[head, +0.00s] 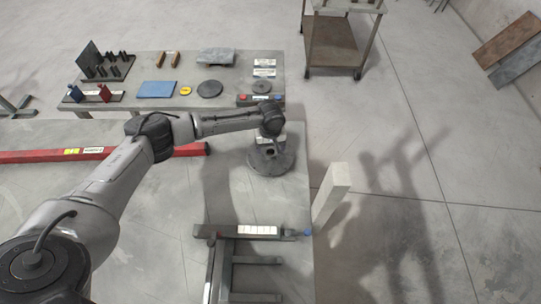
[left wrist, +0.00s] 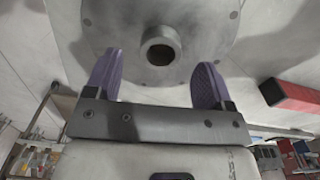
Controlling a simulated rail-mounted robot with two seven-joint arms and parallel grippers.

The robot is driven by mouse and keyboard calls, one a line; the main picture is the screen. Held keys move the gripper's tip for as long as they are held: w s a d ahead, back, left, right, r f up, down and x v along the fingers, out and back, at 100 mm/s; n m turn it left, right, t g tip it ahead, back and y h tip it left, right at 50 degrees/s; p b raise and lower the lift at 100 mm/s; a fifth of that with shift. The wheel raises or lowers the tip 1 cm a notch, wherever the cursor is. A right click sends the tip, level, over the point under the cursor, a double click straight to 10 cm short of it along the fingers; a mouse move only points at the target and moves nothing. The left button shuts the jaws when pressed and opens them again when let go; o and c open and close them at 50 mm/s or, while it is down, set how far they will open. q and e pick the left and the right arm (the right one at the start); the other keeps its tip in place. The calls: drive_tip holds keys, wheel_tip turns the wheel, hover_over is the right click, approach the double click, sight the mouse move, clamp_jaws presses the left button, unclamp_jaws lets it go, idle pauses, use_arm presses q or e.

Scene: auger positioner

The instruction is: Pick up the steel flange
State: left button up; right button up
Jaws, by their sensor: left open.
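The steel flange (head: 272,161) is a grey disc with a raised hollow hub, lying on the near table towards its right side. In the left wrist view the flange (left wrist: 205,30) fills the top, its hub and dark bore facing me, with small bolt holes around. My left gripper (left wrist: 158,72) is open, its two purple-grey pads spread to either side of the hub's lower edge. Nothing is held. In the head view my left gripper (head: 271,140) is over the flange, and my wrist hides part of it. I cannot tell whether the pads touch the hub. My right gripper is out of view.
A red beam (head: 60,155) lies on the near table, left of the flange. A steel frame with a labelled bar (head: 250,230) and a pale upright block (head: 331,190) are nearer. A back bench (head: 225,62) holds tools and plates. A cart (head: 338,45) stands behind.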

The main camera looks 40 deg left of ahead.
use_arm(q)
drive_tip(key=shift+f, duration=1.45)
drive_tip(key=shift+c, duration=0.3)
drive_tip(key=shift+r, duration=0.1)
clamp_jaws()
